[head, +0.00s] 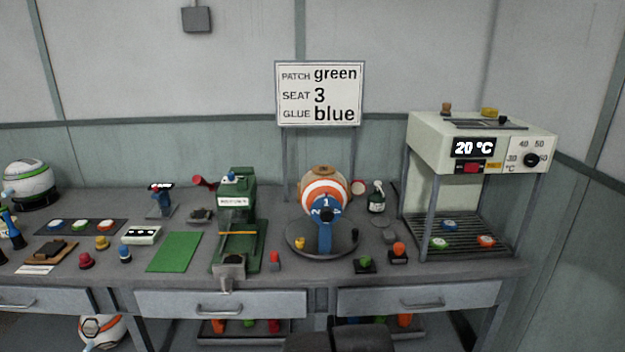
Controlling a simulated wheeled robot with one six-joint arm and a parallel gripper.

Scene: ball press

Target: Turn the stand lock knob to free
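A round dark stand base (292,236) sits on the bench, right of centre. It bears an orange-and-white striped ball (338,192) with a tan cap on top. A blue upright bracket (325,238) with white numerals, 1 at the top, stands in front of the ball. A small yellow knob (299,243) is at the base's left front, and a small black knob (354,234) is at its right. I cannot tell which is the lock knob, nor its setting.
A green press (237,200) stands left of the stand. A white heater (480,140) reading 20 °C stands right. A sign (319,94) behind reads patch green, seat 3, glue blue. Small red, green and orange items (274,259) lie near the bench's front edge.

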